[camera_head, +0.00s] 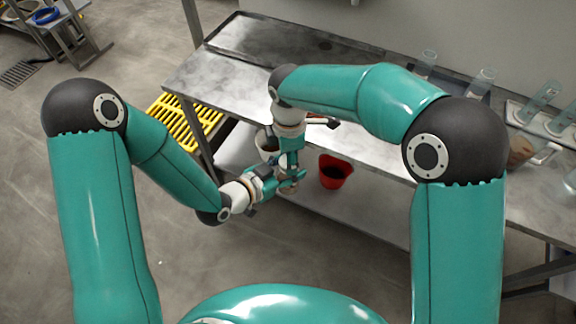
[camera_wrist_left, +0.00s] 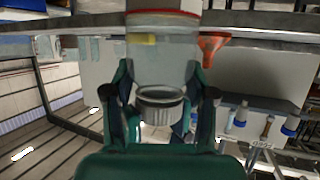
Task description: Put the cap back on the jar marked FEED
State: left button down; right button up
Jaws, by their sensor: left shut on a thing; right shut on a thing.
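A grey, ribbed, round cap (camera_wrist_left: 160,103) shows close to the jar's end, between the fingers. I cannot tell whether the two touch. In the head view, my left gripper (camera_head: 268,187) comes in from the left. My right gripper (camera_head: 291,176) points down and meets it over the space in front of the bench. The FEED marking on the jar is not readable.
The metal bench (camera_head: 235,78) runs behind the grippers, with glass cylinders (camera_head: 481,80) at its right. A yellow grating (camera_head: 186,121) lies at left.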

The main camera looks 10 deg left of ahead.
jog(key=m, duration=0.8)
jog(key=shift+m, duration=0.4)
jog(key=m, duration=0.9)
jog(key=shift+w, duration=0.1)
jog(key=o, duration=1.3)
